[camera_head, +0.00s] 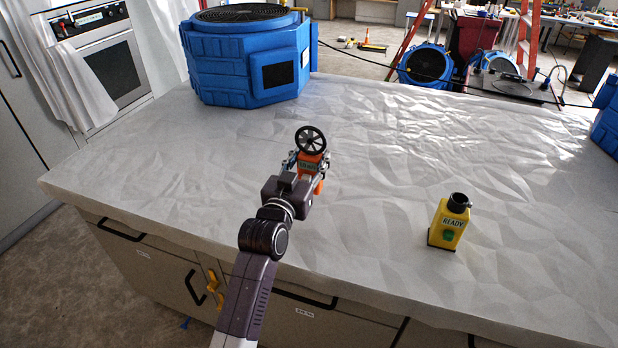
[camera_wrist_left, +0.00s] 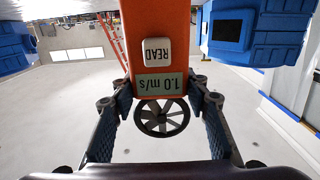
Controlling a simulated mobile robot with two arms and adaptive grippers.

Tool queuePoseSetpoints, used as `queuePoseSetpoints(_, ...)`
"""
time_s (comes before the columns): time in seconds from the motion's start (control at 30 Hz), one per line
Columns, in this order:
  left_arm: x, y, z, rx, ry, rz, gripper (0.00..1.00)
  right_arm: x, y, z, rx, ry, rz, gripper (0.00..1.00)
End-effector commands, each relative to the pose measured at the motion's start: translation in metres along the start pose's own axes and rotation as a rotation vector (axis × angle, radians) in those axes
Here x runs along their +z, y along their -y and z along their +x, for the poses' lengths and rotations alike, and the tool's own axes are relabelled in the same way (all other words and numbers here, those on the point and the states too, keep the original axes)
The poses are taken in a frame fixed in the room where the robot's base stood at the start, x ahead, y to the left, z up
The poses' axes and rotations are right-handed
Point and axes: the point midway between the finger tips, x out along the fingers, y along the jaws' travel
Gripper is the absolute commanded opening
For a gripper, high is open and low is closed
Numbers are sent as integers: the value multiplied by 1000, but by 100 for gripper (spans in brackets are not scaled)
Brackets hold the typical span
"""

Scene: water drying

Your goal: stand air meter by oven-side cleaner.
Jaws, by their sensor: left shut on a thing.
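The air meter is an orange handheld with a black fan wheel (camera_head: 310,140). My left gripper (camera_head: 307,164) is shut on its orange body, above the white-covered counter. In the left wrist view, the air meter (camera_wrist_left: 160,35) sits between both fingers (camera_wrist_left: 160,100), with a READ button and a screen showing 1.0 m/s upside down. The oven-side cleaner (camera_head: 235,80) is a big blue machine with a round black top grille and a dark front panel, standing at the counter's back left, apart from the meter. My right gripper is out of view.
A yellow device marked READY (camera_head: 449,226) stands on the counter (camera_head: 380,130) at right. Another blue machine (camera_head: 606,120) is cut off at the right edge. The oven (camera_head: 105,60) is at left. The counter in front of the oven-side cleaner is clear.

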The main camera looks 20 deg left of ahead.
Motion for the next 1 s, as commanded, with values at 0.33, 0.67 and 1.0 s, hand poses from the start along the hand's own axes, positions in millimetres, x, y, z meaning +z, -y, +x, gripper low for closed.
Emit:
queuePoseSetpoints(0.33,41,0,0,0,0,1,15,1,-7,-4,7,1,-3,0)
queuePoseSetpoints(0.67,69,0,0,0,-4,0,15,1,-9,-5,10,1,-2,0)
queuePoseSetpoints(1.0,72,0,0,0,-2,0,50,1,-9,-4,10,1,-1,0)
